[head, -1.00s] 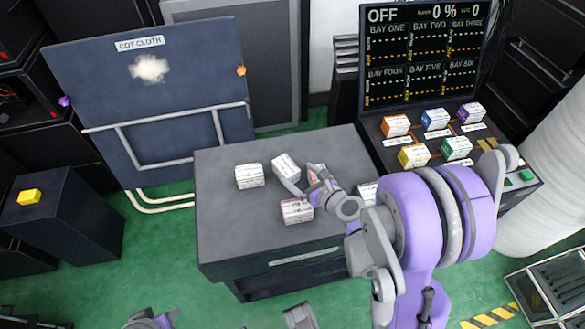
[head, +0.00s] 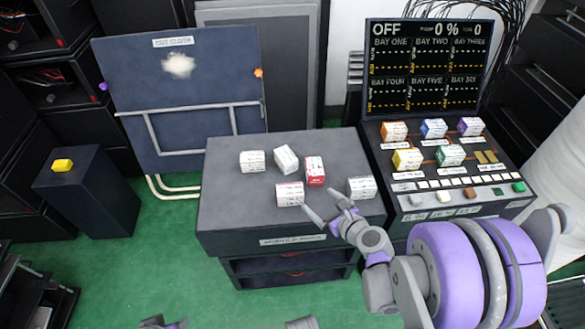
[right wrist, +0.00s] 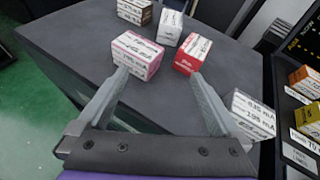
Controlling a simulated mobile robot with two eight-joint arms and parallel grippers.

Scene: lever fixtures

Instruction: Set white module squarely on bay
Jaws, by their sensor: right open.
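Two pale box modules could be the white one: one tilted at the back of the grey table, the white module (head: 286,159), also in the right wrist view (right wrist: 170,28), and a greyish-white module (head: 361,187) at the table's right edge, also in the right wrist view (right wrist: 252,115). I cannot tell for certain which is meant. My right gripper (head: 322,202) is open and empty, at the table's front right. In the right wrist view its fingers (right wrist: 160,80) point toward the pink and red modules. Bay six (head: 487,157) on the console is empty. My left gripper is not clearly visible.
A pink module (head: 290,194), a red module (head: 314,171) and a brown-sided module (head: 252,161) share the table (head: 225,215). Orange, blue, purple, yellow and green modules fill the other console bays. A cloth board (head: 180,100) stands behind left.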

